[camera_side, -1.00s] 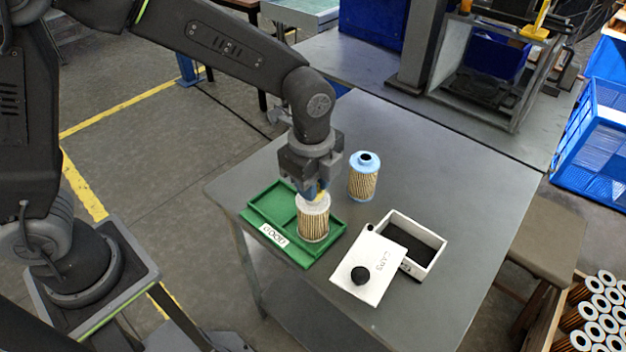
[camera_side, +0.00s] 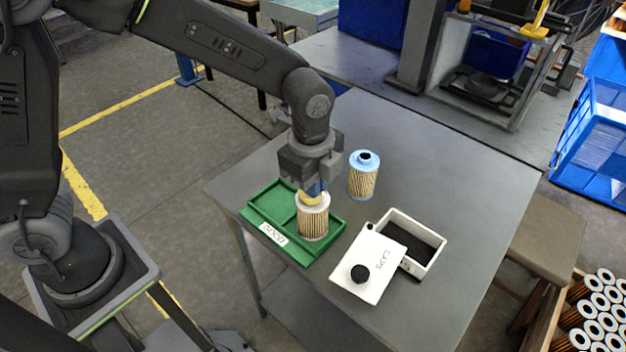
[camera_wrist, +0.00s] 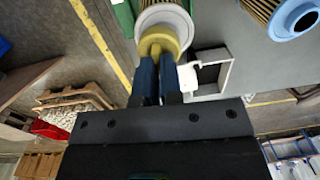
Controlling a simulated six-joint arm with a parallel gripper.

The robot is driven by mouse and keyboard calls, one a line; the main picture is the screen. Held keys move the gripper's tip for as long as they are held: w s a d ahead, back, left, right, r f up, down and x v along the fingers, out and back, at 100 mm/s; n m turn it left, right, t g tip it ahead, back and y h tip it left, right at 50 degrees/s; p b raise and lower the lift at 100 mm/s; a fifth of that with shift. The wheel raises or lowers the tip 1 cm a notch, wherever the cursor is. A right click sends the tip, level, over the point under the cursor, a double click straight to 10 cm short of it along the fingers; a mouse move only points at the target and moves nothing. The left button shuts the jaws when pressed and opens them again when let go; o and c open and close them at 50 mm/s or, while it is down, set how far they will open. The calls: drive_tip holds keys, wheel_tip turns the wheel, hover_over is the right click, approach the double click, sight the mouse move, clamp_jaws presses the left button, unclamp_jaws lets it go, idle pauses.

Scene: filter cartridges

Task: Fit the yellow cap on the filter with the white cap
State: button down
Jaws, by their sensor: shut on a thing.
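The filter with the white cap (camera_side: 313,222) stands upright in the right part of the green tray (camera_side: 258,218). Its pale end also shows at the top of the wrist view (camera_wrist: 176,14). My gripper (camera_side: 317,188) is above this filter, its blue fingers shut on the yellow cap (camera_side: 309,198). The yellow cap is at the top of the white cap and overlaps it in both views. In the wrist view the yellow cap (camera_wrist: 165,38) sits between my fingertips (camera_wrist: 158,62). I cannot tell whether it is seated or only close above; its underside is hidden.
A filter with a light blue cap (camera_side: 363,178) stands on the grey table (camera_side: 455,190) behind and right of the tray. An open white box (camera_side: 428,262) with a dark inside stands to the right. Its white lid (camera_side: 376,258) with a black knob leans against it.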

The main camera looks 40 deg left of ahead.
drive_tip(key=shift+a+f, duration=0.15)
drive_tip(key=shift+f, duration=0.45)
drive_tip(key=c, duration=0.8)
unclamp_jaws()
drive_tip(key=shift+c, duration=0.2)
drive_tip(key=shift+r, duration=0.15)
drive_tip(key=shift+w+r, duration=0.15)
drive_tip(key=shift+r, duration=0.9)
drive_tip(key=shift+r, duration=0.1)
drive_tip(key=shift+r, duration=3.15)
